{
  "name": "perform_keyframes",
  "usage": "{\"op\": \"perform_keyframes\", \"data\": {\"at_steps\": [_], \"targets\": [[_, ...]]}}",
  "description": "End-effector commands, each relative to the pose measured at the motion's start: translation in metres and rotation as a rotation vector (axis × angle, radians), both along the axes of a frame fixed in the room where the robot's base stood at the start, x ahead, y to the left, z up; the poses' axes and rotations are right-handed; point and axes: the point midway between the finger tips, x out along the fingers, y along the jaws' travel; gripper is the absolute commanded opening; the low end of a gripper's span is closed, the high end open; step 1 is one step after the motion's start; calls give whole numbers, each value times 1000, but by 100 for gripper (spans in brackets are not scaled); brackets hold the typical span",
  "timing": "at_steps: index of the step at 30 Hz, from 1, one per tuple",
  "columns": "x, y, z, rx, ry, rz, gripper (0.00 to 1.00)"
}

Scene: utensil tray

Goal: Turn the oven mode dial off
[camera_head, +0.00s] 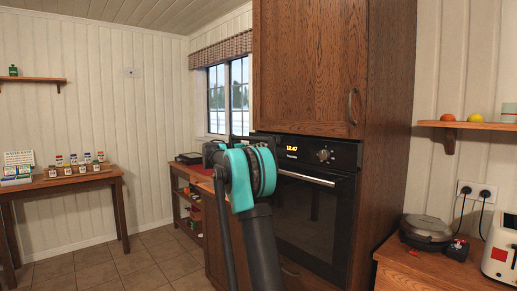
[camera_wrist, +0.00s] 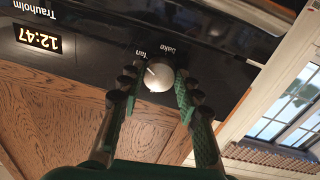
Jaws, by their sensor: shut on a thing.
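The oven mode dial (camera_wrist: 159,73) is a round silver-white knob on the black oven panel (camera_wrist: 95,42), which appears upside down in the wrist view. Labels that read like "fan" and "bake" sit by the dial. A pale line on it slants towards the "fan" label. My gripper (camera_wrist: 156,84) has one green-padded finger on each side of the dial and is shut on it. In the head view my teal wrist hides this dial and my fingertips. The oven (camera_head: 316,215) shows its other knob (camera_head: 323,155) to the right of the clock display.
The oven door handle (camera_head: 306,178) sticks out below the panel. A tall wooden cabinet (camera_head: 310,65) stands over the oven. A counter with a waffle maker (camera_head: 426,230) and toaster (camera_head: 501,247) is at the right. Open floor (camera_head: 150,265) lies at the left.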

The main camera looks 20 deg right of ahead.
Motion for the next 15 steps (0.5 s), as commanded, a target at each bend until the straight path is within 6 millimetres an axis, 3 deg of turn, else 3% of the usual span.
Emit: {"op": "perform_keyframes", "data": {"at_steps": [8, 15], "targets": [[0, 0, 0, -35, 96, -1, 5], [-1, 0, 0, -101, 280, 0, 5]]}}
